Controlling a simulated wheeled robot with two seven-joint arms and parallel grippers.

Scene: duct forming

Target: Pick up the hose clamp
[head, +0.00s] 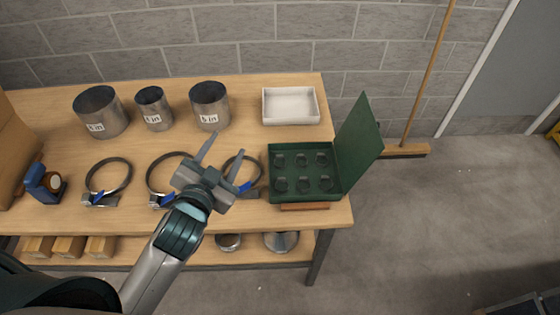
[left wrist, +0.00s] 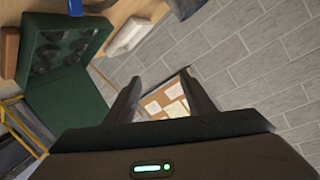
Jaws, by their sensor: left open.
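Three ring-shaped hose clamps with blue handles lie in a row on the wooden table. The left hose clamp (head: 108,180) is fully in view in the head view. The middle hose clamp (head: 158,177) is partly covered by my left gripper (head: 224,152). The right hose clamp (head: 254,170) lies just right of the gripper and is partly hidden behind a finger. My left gripper is open and empty above the table, with its fingers pointing toward the back. In the left wrist view, the open fingers (left wrist: 162,98) have nothing between them. My right gripper is not in view.
Three labelled metal duct cylinders (head: 153,109) stand along the back of the table. A white tray (head: 290,122) is at the back right. An open green case (head: 279,199) with several round pieces stands at the right edge. A blue device (head: 36,182) is at the left.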

